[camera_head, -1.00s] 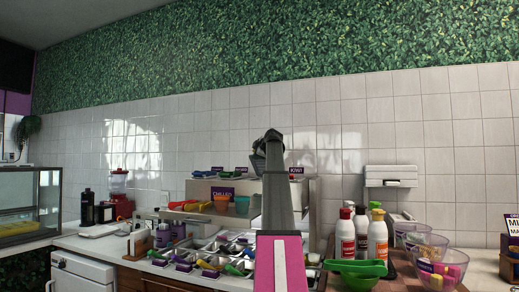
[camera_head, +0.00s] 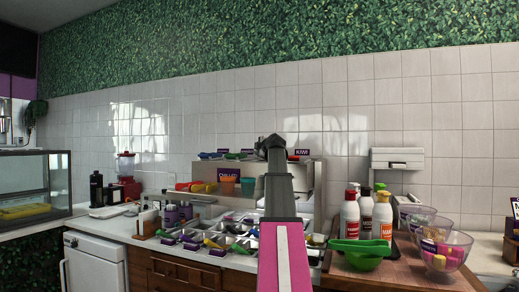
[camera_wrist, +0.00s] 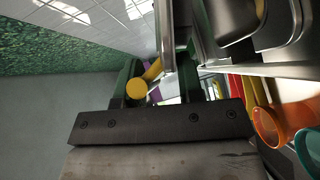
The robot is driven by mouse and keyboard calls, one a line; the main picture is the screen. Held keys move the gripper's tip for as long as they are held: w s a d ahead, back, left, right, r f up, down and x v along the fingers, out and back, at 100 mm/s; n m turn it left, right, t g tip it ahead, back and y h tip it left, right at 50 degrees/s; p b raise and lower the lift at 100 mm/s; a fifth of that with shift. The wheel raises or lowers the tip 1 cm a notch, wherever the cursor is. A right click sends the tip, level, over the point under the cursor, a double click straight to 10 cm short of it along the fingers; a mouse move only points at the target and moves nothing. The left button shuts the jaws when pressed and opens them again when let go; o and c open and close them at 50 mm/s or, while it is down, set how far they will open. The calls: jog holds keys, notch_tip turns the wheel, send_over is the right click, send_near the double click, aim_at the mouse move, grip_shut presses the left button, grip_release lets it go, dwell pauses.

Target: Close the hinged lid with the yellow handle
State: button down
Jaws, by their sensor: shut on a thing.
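In the wrist view a yellow handle (camera_wrist: 137,89), a short rod with a round end, lies between the dark fingers of my gripper (camera_wrist: 157,75). My gripper is shut on it. A thin metal edge (camera_wrist: 166,42) runs beside the fingers and may belong to the lid. Most of the lid is out of sight, so its angle cannot be told. In the head view my own arm covers the middle of the topping counter and hides my gripper and the handle.
Orange (camera_wrist: 268,126) and teal cups stand close to my gripper at the right of the wrist view. Steel topping trays (camera_head: 215,238) lie left of my arm. Sauce bottles (camera_head: 382,215), a green bowl (camera_head: 358,254) and clear bowls (camera_head: 447,252) stand to the right.

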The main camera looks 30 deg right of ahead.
jog(key=c, duration=0.8)
grip_release()
jog(key=s+r, duration=0.1)
jog(key=s, duration=0.9)
jog(key=shift+s+a+r, duration=0.25)
jog(key=shift+s+a, duration=0.1)
